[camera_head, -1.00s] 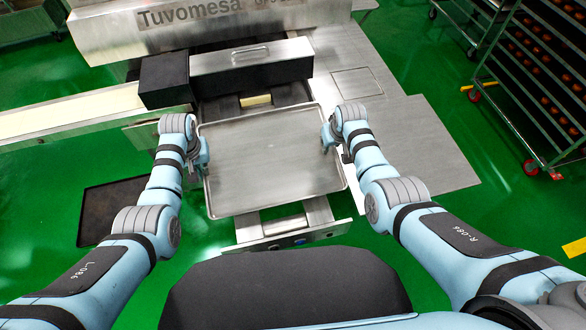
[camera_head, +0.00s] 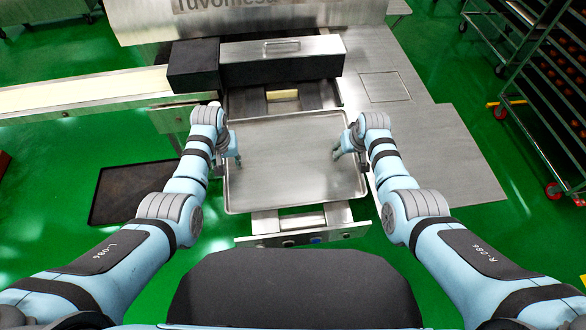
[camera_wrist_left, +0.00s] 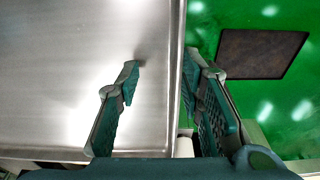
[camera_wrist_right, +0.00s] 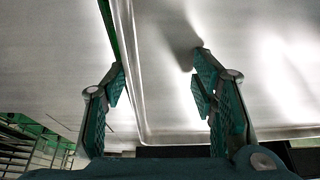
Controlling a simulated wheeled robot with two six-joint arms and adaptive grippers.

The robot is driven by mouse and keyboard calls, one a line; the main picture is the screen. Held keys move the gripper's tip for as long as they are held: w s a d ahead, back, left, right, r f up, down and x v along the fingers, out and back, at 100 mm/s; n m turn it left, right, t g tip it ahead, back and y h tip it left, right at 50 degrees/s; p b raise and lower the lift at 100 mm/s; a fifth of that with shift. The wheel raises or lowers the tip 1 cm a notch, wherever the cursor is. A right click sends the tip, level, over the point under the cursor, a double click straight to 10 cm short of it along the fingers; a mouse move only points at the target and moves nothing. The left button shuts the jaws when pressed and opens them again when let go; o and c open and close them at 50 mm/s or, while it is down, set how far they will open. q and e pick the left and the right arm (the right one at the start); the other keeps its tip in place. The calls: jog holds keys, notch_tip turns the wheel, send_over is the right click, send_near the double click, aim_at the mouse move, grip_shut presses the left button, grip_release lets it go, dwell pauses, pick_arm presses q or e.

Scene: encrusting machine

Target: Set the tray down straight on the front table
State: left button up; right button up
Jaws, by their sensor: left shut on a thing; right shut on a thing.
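The tray (camera_head: 295,185) is a wide, shallow metal sheet with a raised rim. It lies between my arms over the front table (camera_head: 312,234), whose near edge and rails show beyond its near side. Most of the table top is hidden. My left gripper (camera_head: 237,158) is shut on the tray's left rim, and my right gripper (camera_head: 338,153) is shut on its right rim. In the left wrist view, the left fingers (camera_wrist_left: 165,65) straddle the rim. The right fingers (camera_wrist_right: 157,68) do likewise in the right wrist view. Contact beneath the tray cannot be seen.
The encrusting machine (camera_head: 283,60) stands just beyond the tray, with a pale conveyor (camera_head: 80,95) leading left. A dark floor mat (camera_head: 125,192) lies left of the tray. A metal floor plate (camera_head: 450,150) is at right. A rack (camera_head: 540,90) with several loaded shelves stands far right.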

pick_arm(q)
jog(key=o, duration=0.6)
jog(key=shift+d+r, duration=0.1)
jog(key=shift+d, duration=0.2)
jog(key=o, duration=0.4)
pick_arm(e)
jog(key=shift+d, duration=0.1)
pick_arm(q)
jog(key=shift+a, duration=0.25)
pick_arm(e)
jog(key=shift+r, duration=0.1)
pick_arm(q)
jog(key=shift+r, duration=0.35)
pick_arm(e)
jog(key=o, duration=0.8)
pick_arm(q)
notch_tip(320, 180, up, 11)
jog(key=s, duration=0.1)
jog(key=shift+s+d, duration=0.15)
jog(key=shift+s, duration=0.25)
